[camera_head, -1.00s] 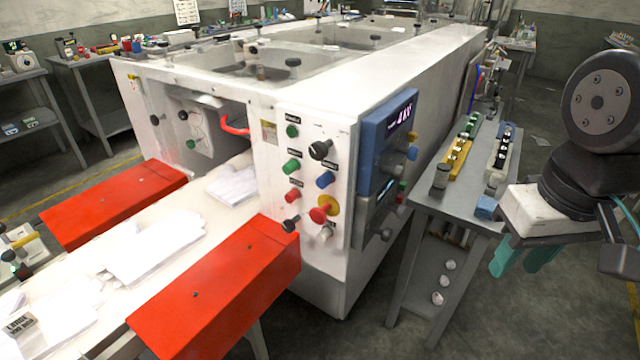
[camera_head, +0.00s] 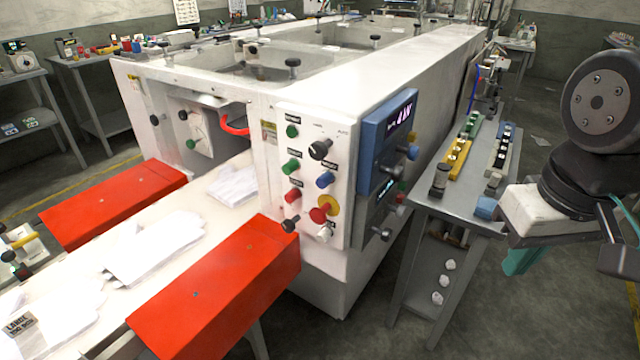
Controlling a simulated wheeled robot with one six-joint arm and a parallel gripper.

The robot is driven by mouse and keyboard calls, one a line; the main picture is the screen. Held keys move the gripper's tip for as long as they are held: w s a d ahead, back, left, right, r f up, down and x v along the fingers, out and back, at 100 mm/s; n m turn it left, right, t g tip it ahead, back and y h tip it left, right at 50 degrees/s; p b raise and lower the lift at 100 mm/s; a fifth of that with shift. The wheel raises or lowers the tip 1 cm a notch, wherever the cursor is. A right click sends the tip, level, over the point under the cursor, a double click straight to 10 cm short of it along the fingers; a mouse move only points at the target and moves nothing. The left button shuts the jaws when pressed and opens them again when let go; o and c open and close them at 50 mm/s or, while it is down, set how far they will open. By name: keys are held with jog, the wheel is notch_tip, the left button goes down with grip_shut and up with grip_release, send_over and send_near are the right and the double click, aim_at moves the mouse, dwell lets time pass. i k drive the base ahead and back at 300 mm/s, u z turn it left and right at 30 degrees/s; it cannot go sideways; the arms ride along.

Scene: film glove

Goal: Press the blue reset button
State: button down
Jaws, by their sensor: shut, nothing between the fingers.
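The blue button (camera_head: 325,179) is on the white control panel (camera_head: 338,225), on the front of the large white machine. It sits below a black knob (camera_head: 320,149) and above a red mushroom button on a yellow disc (camera_head: 324,209). Its label is too small to read. My gripper (camera_head: 519,264) shows as teal fingers below my white wrist block at the right. The fingers are together and empty, well to the right of the panel and touching nothing visible. My wrist partly hides them.
Green buttons (camera_head: 291,166) and a red button (camera_head: 292,196) are left of the blue one. A blue display box (camera_head: 388,140) juts out at the panel's right. A grey table (camera_head: 455,205) with fixtures stands between the machine and my arm. A red guard (camera_head: 215,290) lies lower left.

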aim_at(324, 180)
jog(key=u, duration=0.5)
jog(key=k, duration=1.2)
jog(key=u, duration=0.65)
jog(key=i, duration=0.5)
jog(key=z, duration=0.05)
